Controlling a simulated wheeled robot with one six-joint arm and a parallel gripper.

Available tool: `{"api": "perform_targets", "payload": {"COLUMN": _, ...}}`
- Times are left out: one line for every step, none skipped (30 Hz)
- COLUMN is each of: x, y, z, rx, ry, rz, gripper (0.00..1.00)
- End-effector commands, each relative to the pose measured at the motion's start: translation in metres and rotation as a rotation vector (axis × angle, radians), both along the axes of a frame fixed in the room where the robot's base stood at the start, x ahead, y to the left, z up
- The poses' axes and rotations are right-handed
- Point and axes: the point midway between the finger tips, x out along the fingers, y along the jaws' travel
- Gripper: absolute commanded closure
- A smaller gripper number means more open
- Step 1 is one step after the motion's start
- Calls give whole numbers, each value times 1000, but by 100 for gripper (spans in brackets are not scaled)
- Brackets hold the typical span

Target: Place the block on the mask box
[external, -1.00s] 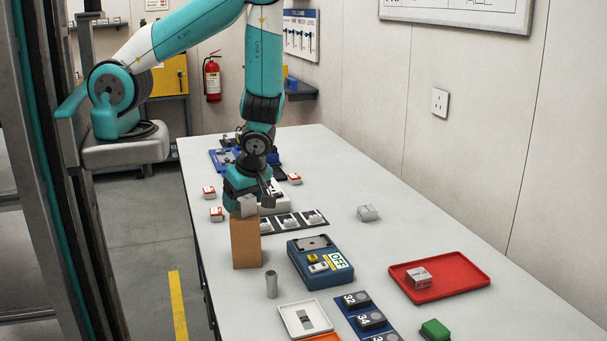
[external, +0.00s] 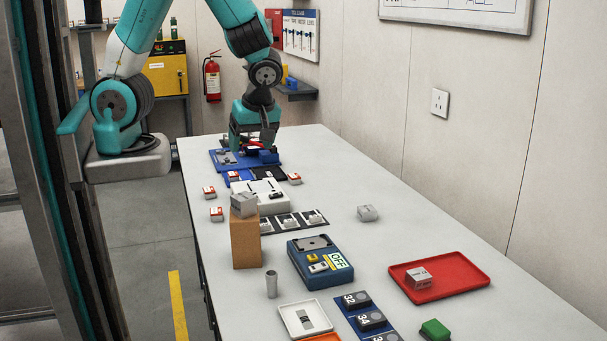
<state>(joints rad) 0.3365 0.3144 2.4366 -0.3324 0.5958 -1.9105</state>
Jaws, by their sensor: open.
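A small light grey block (external: 243,204) rests on top of a tall brown box (external: 245,244), which stands upright near the table's left edge. No readable label shows which box is the mask box. My gripper (external: 252,150) is at the far end of the table, low over a blue tray (external: 218,160). It is well behind the brown box and apart from the block. Its fingers are open; their tips are small and partly hidden among the items there.
A white box (external: 288,200) lies behind the brown box. A metal cylinder (external: 271,284), a blue device (external: 300,270) and a red tray (external: 455,287) stand nearer. A similar grey block (external: 367,213) sits alone at the right. The table's far right is clear.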

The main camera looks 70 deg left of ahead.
Motion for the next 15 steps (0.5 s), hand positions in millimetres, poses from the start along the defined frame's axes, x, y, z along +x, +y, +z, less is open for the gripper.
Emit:
{"api": "perform_targets", "payload": {"x": 0, "y": 18, "z": 15, "rx": -17, "ry": 6, "rz": -64, "gripper": 27}}
{"api": "perform_targets", "payload": {"x": -1, "y": 28, "z": 24, "rx": -27, "ry": 17, "rz": -120, "gripper": 27}}
{"api": "perform_targets", "payload": {"x": -3, "y": 42, "z": 35, "rx": -39, "ry": 30, "rz": -199, "gripper": 27}}
{"api": "perform_targets", "payload": {"x": -6, "y": 52, "z": 43, "rx": -46, "ry": 42, "rz": -257, "gripper": 27}}
{"api": "perform_targets", "payload": {"x": -9, "y": 62, "z": 51, "rx": -51, "ry": 54, "rz": -316, "gripper": 27}}
{"api": "perform_targets", "payload": {"x": -14, "y": 75, "z": 61, "rx": -57, "ry": 70, "rz": -394, "gripper": 27}}
{"api": "perform_targets", "payload": {"x": -19, "y": 85, "z": 68, "rx": -60, "ry": 82, "rz": -451, "gripper": 27}}
{"api": "perform_targets", "payload": {"x": -24, "y": 94, "z": 76, "rx": -61, "ry": 96, "rz": -509, "gripper": 27}}
{"api": "perform_targets", "payload": {"x": -32, "y": 106, "z": 85, "rx": -61, "ry": 115, "rz": -585, "gripper": 27}}
{"api": "perform_targets", "payload": {"x": -38, "y": 114, "z": 91, "rx": -61, "ry": 128, "rz": -640, "gripper": 27}}
{"api": "perform_targets", "payload": {"x": -44, "y": 121, "z": 97, "rx": -59, "ry": 143, "rz": -693, "gripper": 27}}
{"api": "perform_targets", "payload": {"x": -53, "y": 130, "z": 104, "rx": -56, "ry": 163, "rz": -759, "gripper": 27}}
{"api": "perform_targets", "payload": {"x": -59, "y": 136, "z": 109, "rx": -54, "ry": 178, "rz": -805, "gripper": 27}}
{"api": "perform_targets", "payload": {"x": -65, "y": 141, "z": 114, "rx": -52, "ry": 192, "rz": -846, "gripper": 27}}
{"api": "perform_targets", "payload": {"x": -72, "y": 147, "z": 118, "rx": -49, "ry": 209, "rz": -897, "gripper": 27}}
